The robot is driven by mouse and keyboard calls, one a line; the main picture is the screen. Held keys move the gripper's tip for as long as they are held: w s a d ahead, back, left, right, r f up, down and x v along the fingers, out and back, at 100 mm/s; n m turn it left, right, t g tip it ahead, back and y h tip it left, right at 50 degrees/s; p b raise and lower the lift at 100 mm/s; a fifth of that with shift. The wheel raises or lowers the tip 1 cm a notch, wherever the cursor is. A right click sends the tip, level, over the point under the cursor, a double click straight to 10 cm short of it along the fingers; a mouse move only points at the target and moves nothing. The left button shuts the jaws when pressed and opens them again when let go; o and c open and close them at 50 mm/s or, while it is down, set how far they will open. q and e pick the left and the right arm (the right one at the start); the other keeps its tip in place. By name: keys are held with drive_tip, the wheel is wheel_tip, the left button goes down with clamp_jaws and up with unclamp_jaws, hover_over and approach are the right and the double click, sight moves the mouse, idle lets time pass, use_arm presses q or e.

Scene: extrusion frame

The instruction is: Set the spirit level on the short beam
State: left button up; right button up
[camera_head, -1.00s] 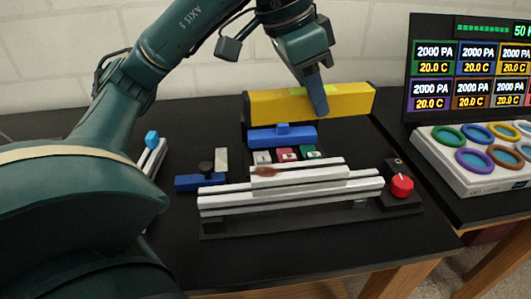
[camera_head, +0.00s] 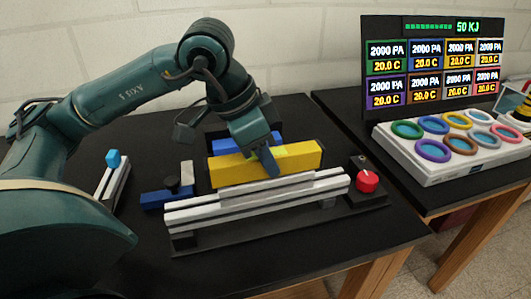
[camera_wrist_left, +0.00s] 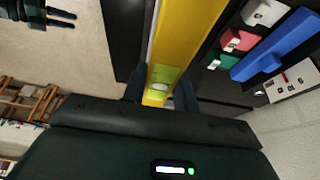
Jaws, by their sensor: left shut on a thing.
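The yellow spirit level (camera_head: 225,172) is in my left gripper (camera_head: 268,160), gripped near its middle over the greenish vial. The level also shows in the left wrist view (camera_wrist_left: 195,32), running lengthwise between the fingers of my left gripper (camera_wrist_left: 160,92). The short beam (camera_head: 295,188) is a pale aluminium piece on top of the long beam (camera_head: 210,217). The level appears just above or behind the short beam, roughly parallel to it; I cannot tell whether they touch. My right gripper (camera_wrist_left: 62,18) shows small at the upper left of the left wrist view, its fingers apart and empty.
A red knob (camera_head: 367,181) stands at the beam's right end. A blue block (camera_head: 262,143) lies behind the level, partly hidden. Another blue piece (camera_head: 153,199) and a blue-topped extrusion (camera_head: 113,160) lie left. A display (camera_head: 432,62) and a ring panel (camera_head: 450,150) stand right.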

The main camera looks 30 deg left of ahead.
use_arm(q)
drive_tip(key=shift+f+b, duration=0.2)
drive_tip(key=shift+b, duration=0.1)
drive_tip(key=o, duration=1.1)
drive_tip(key=shift+r, duration=0.1)
drive_tip(key=shift+r+p, duration=0.25)
drive_tip(key=shift+p, duration=0.15)
drive_tip(key=v, duration=1.1)
drive_tip(key=shift+s+r, duration=0.15)
drive_tip(key=shift+r, duration=0.15)
